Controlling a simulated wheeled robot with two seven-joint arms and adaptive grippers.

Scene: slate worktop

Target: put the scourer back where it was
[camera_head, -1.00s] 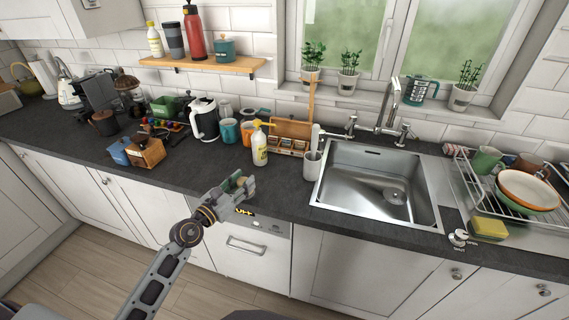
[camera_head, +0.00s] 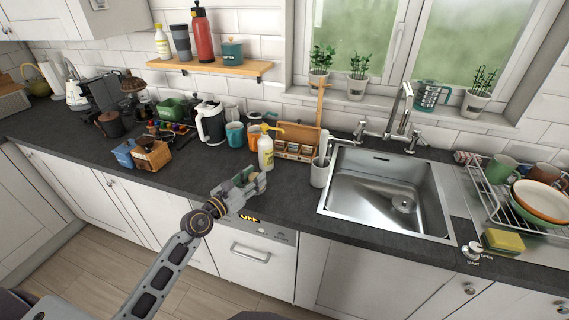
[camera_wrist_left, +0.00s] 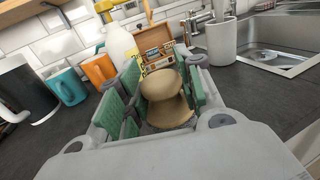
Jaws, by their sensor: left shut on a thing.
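My left gripper (camera_head: 250,182) is over the front part of the worktop, in front of the yellow-topped soap bottle (camera_head: 266,152). In the left wrist view, its green-padded fingers (camera_wrist_left: 158,98) are shut on a tan, rounded, waisted thing, which I take to be the scourer (camera_wrist_left: 168,108). Its far side is hidden. A wooden caddy (camera_head: 298,150) with small compartments stands behind the bottle, against the wall; it also shows in the left wrist view (camera_wrist_left: 153,40). My right gripper is not in view.
A white cup (camera_head: 319,173) stands between the bottle and the sink (camera_head: 385,195). A yellow-green sponge (camera_head: 504,241) lies by the dish rack (camera_head: 489,205). Orange (camera_head: 254,137) and teal mugs (camera_head: 234,134) and a kettle (camera_head: 210,122) stand left of the bottle. The worktop's front strip is clear.

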